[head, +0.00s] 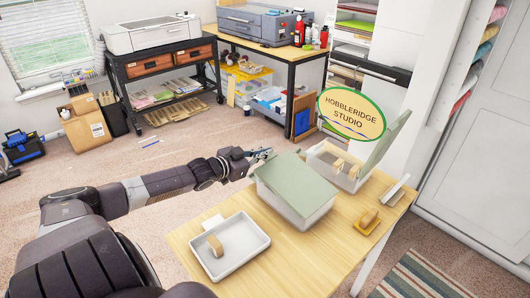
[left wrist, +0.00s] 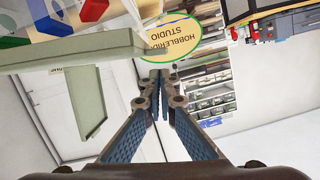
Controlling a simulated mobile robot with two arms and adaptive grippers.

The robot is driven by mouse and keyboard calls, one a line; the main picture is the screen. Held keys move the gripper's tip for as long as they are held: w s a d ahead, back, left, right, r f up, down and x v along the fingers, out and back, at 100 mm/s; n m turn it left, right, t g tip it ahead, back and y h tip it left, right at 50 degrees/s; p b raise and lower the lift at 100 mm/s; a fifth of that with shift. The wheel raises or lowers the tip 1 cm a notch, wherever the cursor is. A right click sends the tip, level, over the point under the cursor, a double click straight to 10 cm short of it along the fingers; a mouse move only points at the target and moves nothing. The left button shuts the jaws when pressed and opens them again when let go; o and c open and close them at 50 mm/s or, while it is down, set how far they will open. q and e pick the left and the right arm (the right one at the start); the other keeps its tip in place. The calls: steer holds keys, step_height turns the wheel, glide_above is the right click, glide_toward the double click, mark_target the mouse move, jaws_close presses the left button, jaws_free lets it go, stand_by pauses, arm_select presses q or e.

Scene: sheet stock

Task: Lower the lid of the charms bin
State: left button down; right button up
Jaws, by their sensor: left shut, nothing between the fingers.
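Two pale bins with sage-green lids stand on the wooden table in the head view. The front bin (head: 293,213) has its lid (head: 297,184) down over its top; I cannot tell whether it is fully seated. The bin behind it (head: 322,161) has its lid (head: 386,138) standing up, with tan pieces inside. I can read no label saying which is the charms bin. My left gripper (head: 268,153) is shut and empty beside the front lid's far left corner. In the left wrist view, its fingers (left wrist: 160,76) are together, beside a green lid (left wrist: 85,50). My right gripper is not in view.
A white tray (head: 224,263) holding a tan piece sits at the table's front left. A wooden-based item (head: 367,222) and a pale tool (head: 396,188) lie at right. An oval Hobbleridge Studio sign (head: 351,114) shows behind the bins. Bare table (head: 305,265) lies in front.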

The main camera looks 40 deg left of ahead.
arm_select(q)
steer(key=shift+n+h, duration=0.3)
steer(key=shift+n, duration=0.3)
steer(key=f+b, duration=0.2)
steer(key=b, duration=0.1)
steer(key=a+f+b, duration=0.1)
steer(key=f+b, duration=0.1)
steer(key=f, duration=0.1)
steer(key=shift+a+f+b, duration=0.1)
steer(key=shift+f+b, duration=0.1)
steer(key=shift+b, duration=0.2)
steer(key=shift+w+a+f, duration=0.1)
steer(key=shift+f, duration=0.25)
steer(key=shift+r+p, duration=0.4)
steer(key=shift+r, duration=0.25)
step_height(320, 180, up, 3)
steer(key=p, duration=0.3)
steer(key=shift+r, duration=0.15)
steer(key=shift+r+p, duration=0.2)
steer(key=shift+p, duration=0.2)
steer(key=s, duration=0.1)
steer(key=p, duration=0.2)
glide_toward(263, 160)
steer(key=shift+w+a+r, duration=0.1)
steer(key=shift+a+r, duration=0.1)
steer(key=shift+r, duration=0.3)
steer(key=shift+w+a+r, duration=0.1)
steer(key=shift+a+r, duration=0.1)
steer(key=shift+r, duration=0.35)
